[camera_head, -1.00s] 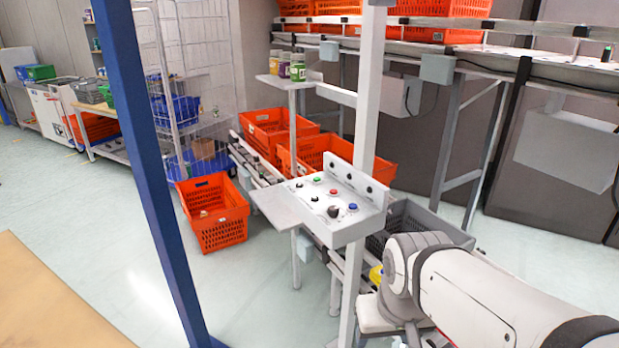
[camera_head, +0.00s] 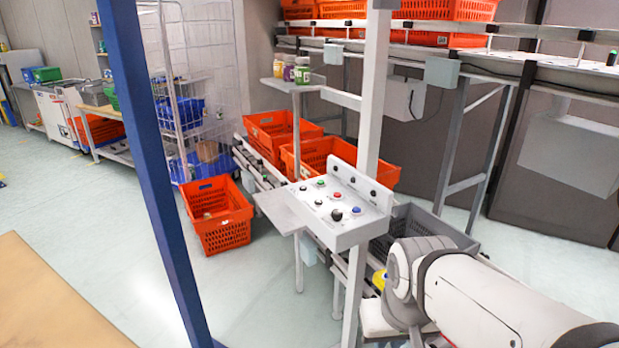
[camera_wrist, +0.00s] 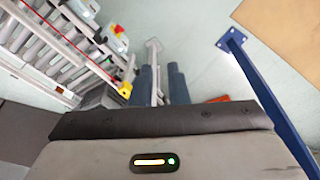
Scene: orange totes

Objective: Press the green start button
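A white control panel (camera_head: 318,229) stands on a post in the middle of the head view. A small green button (camera_head: 321,182) sits at the far left part of its sloped top, near a red button (camera_head: 337,195), a blue button (camera_head: 356,210) and a black knob (camera_head: 336,214). My arm is at the lower right of the head view, right of and below the panel; the gripper's tips are hidden there. In the wrist view, two dark blue-grey fingers of my gripper (camera_wrist: 161,75) stand apart with a gap between them. They hold nothing and point over the floor.
Orange totes (camera_head: 222,233) stand on the floor and along the conveyor behind the panel. A grey crate (camera_head: 425,225) is right of it. A blue post (camera_head: 155,150) rises at left. Floor at left is clear.

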